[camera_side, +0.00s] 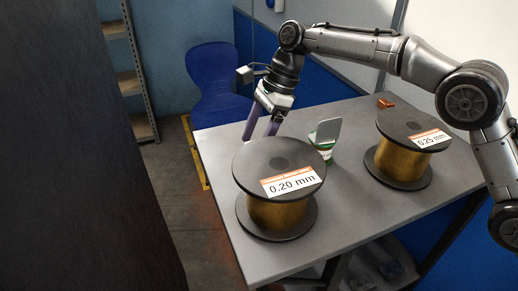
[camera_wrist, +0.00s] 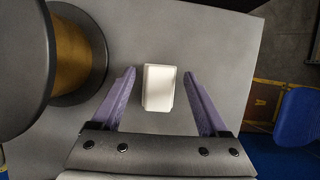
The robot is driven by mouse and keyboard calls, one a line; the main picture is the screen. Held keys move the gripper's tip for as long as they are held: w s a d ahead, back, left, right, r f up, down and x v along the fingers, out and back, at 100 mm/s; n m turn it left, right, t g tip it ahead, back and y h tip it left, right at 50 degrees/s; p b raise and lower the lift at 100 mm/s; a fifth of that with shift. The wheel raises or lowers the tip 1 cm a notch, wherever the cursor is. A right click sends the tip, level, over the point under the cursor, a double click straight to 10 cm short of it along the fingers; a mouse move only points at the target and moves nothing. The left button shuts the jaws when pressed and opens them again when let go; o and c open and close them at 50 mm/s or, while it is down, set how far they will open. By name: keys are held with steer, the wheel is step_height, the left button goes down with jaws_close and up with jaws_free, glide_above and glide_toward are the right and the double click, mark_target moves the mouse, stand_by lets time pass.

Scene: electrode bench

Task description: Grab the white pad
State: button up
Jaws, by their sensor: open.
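The white pad (camera_wrist: 159,88) is a small pale rectangular block lying on the grey table. In the wrist view it sits between the two purple fingers of my gripper (camera_wrist: 160,73), with a gap on each side. My gripper also shows in the side view (camera_side: 261,136), pointing down behind the near spool, open and empty. I cannot make out the pad in the side view; the near spool blocks that part of the table. How high the fingertips are above the pad is hard to tell.
The 0.20 mm spool (camera_side: 278,168) stands at the table front, close to my gripper; a spool is at left in the wrist view (camera_wrist: 75,55). The 0.25 mm spool (camera_side: 404,155) stands right. A green-and-white item with a grey plate (camera_side: 328,132) stands between them. A blue chair (camera_side: 216,80) is behind.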

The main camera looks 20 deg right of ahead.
jaws_close()
steer(key=shift+r, duration=0.15)
